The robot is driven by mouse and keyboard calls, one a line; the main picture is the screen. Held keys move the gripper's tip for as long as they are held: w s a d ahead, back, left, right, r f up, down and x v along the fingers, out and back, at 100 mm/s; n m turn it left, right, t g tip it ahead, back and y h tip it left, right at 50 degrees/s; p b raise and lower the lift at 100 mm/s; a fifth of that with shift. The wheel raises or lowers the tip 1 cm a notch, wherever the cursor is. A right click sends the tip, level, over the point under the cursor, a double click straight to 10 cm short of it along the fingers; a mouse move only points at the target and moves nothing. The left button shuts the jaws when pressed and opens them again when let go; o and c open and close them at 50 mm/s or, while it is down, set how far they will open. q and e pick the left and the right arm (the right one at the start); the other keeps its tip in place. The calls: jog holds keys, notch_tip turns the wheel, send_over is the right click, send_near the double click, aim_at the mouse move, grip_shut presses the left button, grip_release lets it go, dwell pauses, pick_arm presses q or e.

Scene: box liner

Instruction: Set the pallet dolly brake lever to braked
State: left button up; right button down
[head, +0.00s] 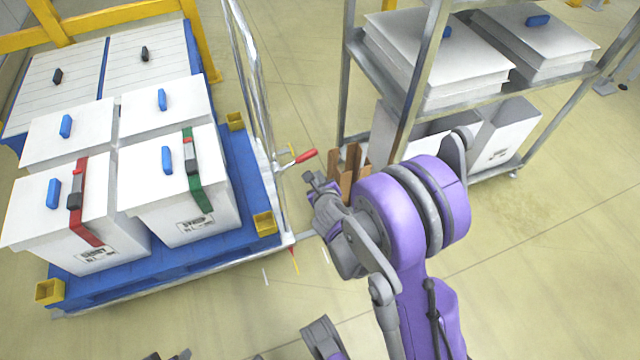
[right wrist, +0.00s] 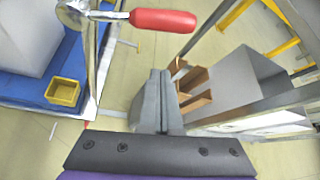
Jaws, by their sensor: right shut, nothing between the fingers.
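The brake lever has a red handle (head: 306,156) and sits on the metal side frame of the blue pallet dolly (head: 262,185). In the right wrist view the red handle (right wrist: 163,20) lies roughly level across the top, extending right from a metal pivot (right wrist: 75,12). My right gripper (head: 312,180) is shut and empty, just below the handle in the head view. In the right wrist view its closed fingers (right wrist: 158,75) point toward the handle, with a visible gap. Some grey parts at the bottom edge (head: 180,355) may be my left gripper, mostly cut off.
White lidded boxes (head: 190,205) with blue handles stand on the dolly. A tall metal rail (head: 255,80) rises along its right side. Floor between is narrow.

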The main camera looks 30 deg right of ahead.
jog(key=shift+w+a+r, duration=0.15)
jog(key=shift+w+r, duration=1.15)
jog(key=shift+w, duration=0.25)
pick_arm(q)
jog(key=shift+s, duration=0.1)
pick_arm(e)
jog(key=shift+w, duration=0.1)
